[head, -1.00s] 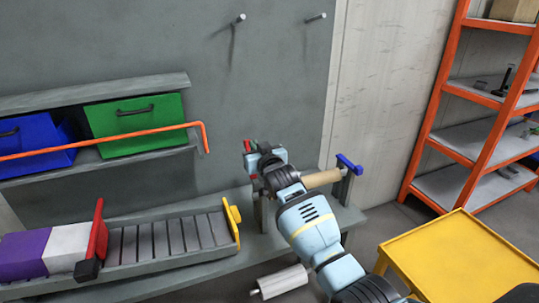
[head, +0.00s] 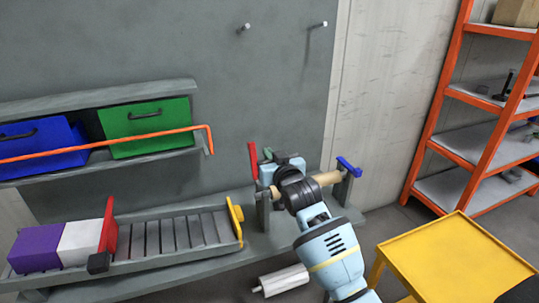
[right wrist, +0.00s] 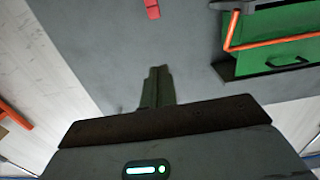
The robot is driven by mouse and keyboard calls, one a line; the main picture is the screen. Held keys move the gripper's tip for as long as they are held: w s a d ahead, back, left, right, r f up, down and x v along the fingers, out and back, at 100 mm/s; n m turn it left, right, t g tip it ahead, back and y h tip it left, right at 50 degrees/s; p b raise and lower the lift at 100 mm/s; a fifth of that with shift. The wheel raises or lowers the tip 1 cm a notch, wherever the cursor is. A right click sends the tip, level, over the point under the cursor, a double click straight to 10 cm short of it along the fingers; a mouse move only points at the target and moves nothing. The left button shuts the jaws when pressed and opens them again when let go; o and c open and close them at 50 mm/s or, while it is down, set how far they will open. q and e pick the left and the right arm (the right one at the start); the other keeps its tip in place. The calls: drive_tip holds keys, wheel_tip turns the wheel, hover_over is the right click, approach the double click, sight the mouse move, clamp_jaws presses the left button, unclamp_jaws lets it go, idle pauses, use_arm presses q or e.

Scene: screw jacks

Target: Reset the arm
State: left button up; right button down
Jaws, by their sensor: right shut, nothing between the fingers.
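My right gripper (head: 267,154) is shut and empty, above the right end of the grey bench, with my arm reaching up from the lower right. In the right wrist view its closed greenish fingers (right wrist: 157,86) point up the picture toward the grey panel. A red bar (head: 253,160) stands just left of the fingers; in the right wrist view it shows at the top edge (right wrist: 152,8), apart from them. A wooden cylinder (head: 328,179) with a blue end piece (head: 348,166) is partly hidden behind my right wrist. My left gripper is not in view.
A slatted grey rack (head: 180,231) holds purple (head: 35,250) and white (head: 79,243) blocks. Green (head: 148,128) and blue (head: 50,143) bins sit on a shelf behind an orange rod (head: 110,146). A yellow table (head: 455,262) and an orange shelf unit (head: 462,155) stand at right.

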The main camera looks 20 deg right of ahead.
drive_tip(key=shift+f, duration=0.1)
drive_tip(key=s+f+g, duration=0.2)
drive_tip(key=s+f, duration=0.7)
drive_tip(key=f, duration=0.3)
drive_tip(key=s+f+g, duration=0.2)
drive_tip(key=s+f, duration=0.6)
drive_tip(key=f, duration=0.4)
drive_tip(key=s+f+g, duration=0.1)
drive_tip(key=s+f, duration=0.3)
drive_tip(key=s, duration=0.6)
drive_tip(key=s+a+f+n+g+y, duration=0.1)
drive_tip(key=s+f, duration=0.3)
drive_tip(key=s, duration=0.6)
drive_tip(key=s+f+g, duration=0.2)
drive_tip(key=s+f, duration=0.2)
drive_tip(key=s, duration=0.7)
drive_tip(key=shift+a+f+n, duration=0.15)
drive_tip(key=shift+f+n, duration=0.15)
drive_tip(key=shift+f, duration=0.05)
drive_tip(key=shift+w, duration=0.1)
